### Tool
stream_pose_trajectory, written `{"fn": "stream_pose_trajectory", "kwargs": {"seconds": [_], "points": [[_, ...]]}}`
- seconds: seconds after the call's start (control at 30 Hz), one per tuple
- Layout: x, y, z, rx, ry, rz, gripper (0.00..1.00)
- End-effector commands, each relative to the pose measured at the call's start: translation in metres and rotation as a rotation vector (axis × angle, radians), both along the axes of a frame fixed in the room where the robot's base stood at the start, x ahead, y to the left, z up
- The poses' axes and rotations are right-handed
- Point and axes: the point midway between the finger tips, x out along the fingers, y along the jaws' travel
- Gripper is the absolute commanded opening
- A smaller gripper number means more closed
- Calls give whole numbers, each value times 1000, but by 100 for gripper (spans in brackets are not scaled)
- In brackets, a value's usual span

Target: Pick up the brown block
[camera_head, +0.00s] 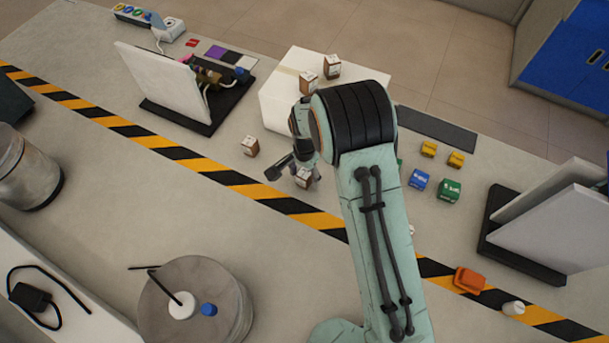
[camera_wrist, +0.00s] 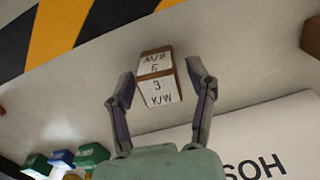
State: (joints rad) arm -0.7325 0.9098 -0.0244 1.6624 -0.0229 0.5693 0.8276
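Several brown blocks with white labelled faces are in view. One brown block (camera_head: 303,180) is at my gripper (camera_head: 293,174), partly hidden by the fingers in the head view. In the wrist view this block (camera_wrist: 157,78) shows between the two spread fingers of my gripper (camera_wrist: 161,70), with a gap on each side. Its white faces carry black lettering. Another brown block (camera_head: 250,146) stands on the table to the left of my gripper. Two more, a nearer one (camera_head: 307,82) and a farther one (camera_head: 332,67), sit on the white box.
The white box (camera_head: 280,103) stands just behind my gripper. Blue (camera_head: 419,180), green (camera_head: 448,191) and yellow (camera_head: 428,149) blocks lie to the right of my arm. A white panel on a black base (camera_head: 204,122) stands at the left. A striped tape (camera_head: 232,179) crosses the table.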

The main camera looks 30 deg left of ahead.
Motion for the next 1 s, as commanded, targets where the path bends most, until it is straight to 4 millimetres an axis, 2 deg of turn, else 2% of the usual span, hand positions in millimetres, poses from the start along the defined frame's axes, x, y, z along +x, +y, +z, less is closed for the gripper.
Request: {"fn": "stream_pose_trajectory", "kwargs": {"seconds": [0.03,0.13,0.47,0.63,0.77,1.0], "points": [[0,0,0,0,0,0,31],[0,0,0,0,0,0,0],[0,0,1,0,0,0,0],[1,0,14,2,-2,-1,0],[-2,-2,38,3,-1,-1,0],[-42,-37,97,3,-3,0,0]]}}
